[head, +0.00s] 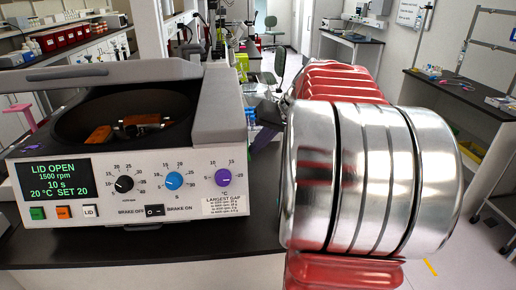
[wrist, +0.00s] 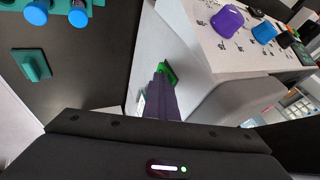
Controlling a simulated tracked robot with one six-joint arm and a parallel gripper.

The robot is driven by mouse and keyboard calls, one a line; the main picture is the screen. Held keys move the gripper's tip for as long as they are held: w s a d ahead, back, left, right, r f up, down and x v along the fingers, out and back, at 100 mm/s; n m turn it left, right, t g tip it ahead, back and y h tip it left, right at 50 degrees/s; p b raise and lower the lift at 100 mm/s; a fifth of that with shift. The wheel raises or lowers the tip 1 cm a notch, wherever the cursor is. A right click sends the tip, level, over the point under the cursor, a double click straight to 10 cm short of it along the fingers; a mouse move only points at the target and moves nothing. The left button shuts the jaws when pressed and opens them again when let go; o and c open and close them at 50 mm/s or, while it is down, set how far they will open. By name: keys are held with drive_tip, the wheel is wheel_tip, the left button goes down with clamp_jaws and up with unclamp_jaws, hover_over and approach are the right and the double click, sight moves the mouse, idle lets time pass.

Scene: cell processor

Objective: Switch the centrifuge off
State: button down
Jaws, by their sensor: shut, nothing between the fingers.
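The centrifuge (head: 128,175) stands on the dark bench at left in the head view. Its lid is open, and its lit display (head: 55,180) reads LID OPEN, 1500 rpm, 10 s. Its front has several buttons, a rocker switch marked for the brake (head: 155,210) and three knobs. My gripper (head: 255,138) is beside its right side, partly hidden. In the wrist view my gripper (wrist: 161,72) is shut and empty, its purple fingers against the pale side panel (wrist: 190,55). A small green part, perhaps a switch (wrist: 171,75), shows at the fingertips. I cannot tell whether they touch it.
In the wrist view a teal piece (wrist: 32,65) and blue-capped items (wrist: 77,17) stand on the dark bench beside the gripper. The purple knob (wrist: 228,19) is on the front panel. My arm fills the right middle of the head view.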

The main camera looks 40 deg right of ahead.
idle(0.4)
drive_tip(key=d+f+v, duration=0.1)
drive_tip(key=d+v, duration=0.1)
drive_tip(key=v, duration=1)
drive_tip(key=shift+s+d+r, duration=0.15)
drive_tip(key=shift+s+r, duration=0.15)
drive_tip(key=shift+s, duration=0.2)
drive_tip(key=shift+s+d+f, duration=0.1)
drive_tip(key=shift+d+f, duration=0.05)
drive_tip(key=shift+f, duration=0.5)
drive_tip(key=shift+f, duration=0.15)
